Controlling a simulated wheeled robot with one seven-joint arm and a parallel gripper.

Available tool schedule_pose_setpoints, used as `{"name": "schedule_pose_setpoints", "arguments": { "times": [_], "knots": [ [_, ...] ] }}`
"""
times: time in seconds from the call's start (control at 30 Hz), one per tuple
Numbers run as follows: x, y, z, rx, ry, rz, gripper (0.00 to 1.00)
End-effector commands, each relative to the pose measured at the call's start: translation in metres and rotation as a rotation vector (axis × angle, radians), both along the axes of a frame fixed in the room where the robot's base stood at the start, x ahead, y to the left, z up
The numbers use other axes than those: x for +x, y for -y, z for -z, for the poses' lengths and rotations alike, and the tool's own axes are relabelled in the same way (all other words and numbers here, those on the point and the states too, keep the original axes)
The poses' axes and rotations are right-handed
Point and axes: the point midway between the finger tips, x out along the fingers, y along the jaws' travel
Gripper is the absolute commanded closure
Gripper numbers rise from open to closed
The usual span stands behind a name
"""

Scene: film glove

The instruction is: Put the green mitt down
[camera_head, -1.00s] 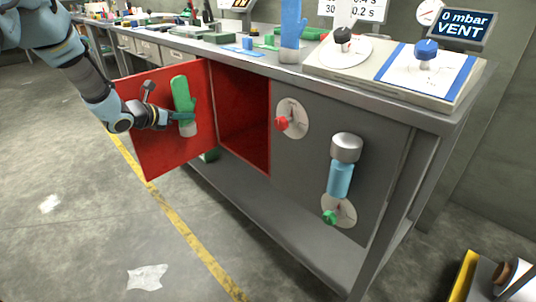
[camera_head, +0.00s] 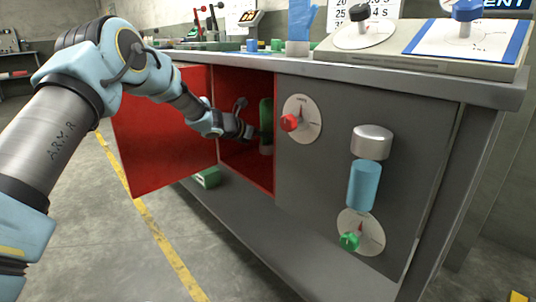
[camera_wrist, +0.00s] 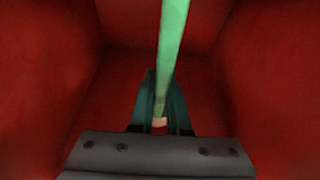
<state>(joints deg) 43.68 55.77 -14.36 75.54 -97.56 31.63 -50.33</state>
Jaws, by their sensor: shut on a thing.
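The green mitt (camera_head: 266,116) is upright inside the red-lined cupboard (camera_head: 240,92), partly hidden by the cupboard's right edge. My gripper (camera_head: 252,133) reaches in through the open front and is shut on the mitt near its lower end. In the wrist view the mitt (camera_wrist: 172,45) shows edge-on as a narrow green strip between my two fingers (camera_wrist: 160,112), with a pale part at its bottom. Red walls surround it there. I cannot tell whether the mitt touches the cupboard floor.
The red door (camera_head: 160,140) stands open on the left. A red knob (camera_head: 290,123) and a blue cylinder (camera_head: 364,185) are on the grey front panel to the right. A green box (camera_head: 207,178) sits on the lower shelf. The bench top (camera_head: 430,82) is above.

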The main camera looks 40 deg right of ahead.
Motion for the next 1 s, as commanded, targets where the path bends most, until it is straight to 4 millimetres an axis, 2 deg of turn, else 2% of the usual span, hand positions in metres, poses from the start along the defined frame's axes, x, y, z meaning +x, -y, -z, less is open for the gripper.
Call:
{"name": "schedule_pose_setpoints", "arguments": {
  "times": [0.37, 0.77, 0.8, 1.0],
  "knots": [
    [0.0, 0.0, 0.049, 0.0, 0.0, 0.001, 1.0],
    [0.0, 0.0, 0.055, -0.001, 0.0, 0.0, 1.0],
    [0.0, 0.0, 0.054, -0.001, 0.0, 0.0, 0.82],
    [0.0, 0.0, 0.053, 0.0, 0.0, 0.0, 0.6]
  ]
}}
